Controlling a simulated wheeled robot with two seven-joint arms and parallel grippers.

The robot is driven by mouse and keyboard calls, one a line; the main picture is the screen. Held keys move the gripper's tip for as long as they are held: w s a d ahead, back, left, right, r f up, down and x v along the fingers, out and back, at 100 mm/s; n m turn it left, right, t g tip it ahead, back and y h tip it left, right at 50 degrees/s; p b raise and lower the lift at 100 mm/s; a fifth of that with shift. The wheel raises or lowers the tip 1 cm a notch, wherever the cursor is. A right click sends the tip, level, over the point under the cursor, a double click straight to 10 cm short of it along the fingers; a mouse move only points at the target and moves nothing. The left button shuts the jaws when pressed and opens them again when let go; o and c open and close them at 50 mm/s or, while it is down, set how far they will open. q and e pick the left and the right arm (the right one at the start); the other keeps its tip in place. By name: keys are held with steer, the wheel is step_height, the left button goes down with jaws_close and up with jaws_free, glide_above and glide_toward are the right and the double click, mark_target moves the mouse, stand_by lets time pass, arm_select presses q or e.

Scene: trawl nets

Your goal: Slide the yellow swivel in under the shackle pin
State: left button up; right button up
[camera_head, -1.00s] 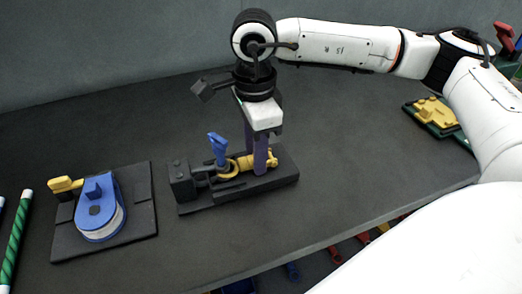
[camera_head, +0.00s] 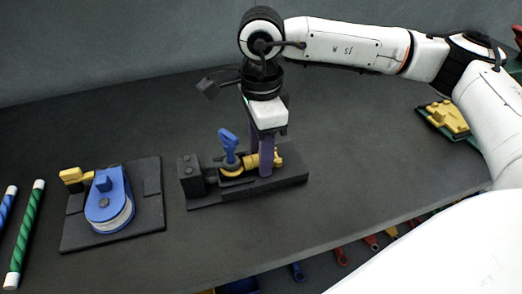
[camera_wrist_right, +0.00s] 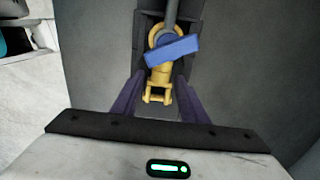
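The yellow swivel (camera_head: 254,160) lies along a dark fixture, its ring end (camera_head: 231,170) towards the black block. The blue shackle pin (camera_head: 228,141) stands tilted above the ring. In the right wrist view the blue pin head (camera_wrist_right: 172,50) crosses over the swivel (camera_wrist_right: 158,75) and hides part of it. My right gripper (camera_head: 266,165) points down with its purple fingers on either side of the swivel's body. In the right wrist view these fingers (camera_wrist_right: 158,84) show a narrow gap at each side of the swivel. My left gripper is out of view.
A black block (camera_head: 190,174) stands at the fixture's left end. Left of it, a blue pulley block (camera_head: 108,203) with a yellow piece (camera_head: 74,175) sits on a dark plate. A green striped rod (camera_head: 28,225) lies at far left. A tray with yellow parts (camera_head: 446,115) is at right.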

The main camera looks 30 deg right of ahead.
steer(key=shift+o, duration=1.2)
step_height(320, 180, up, 10)
steer(key=shift+r+b, duration=0.2)
steer(key=shift+b, duration=0.1)
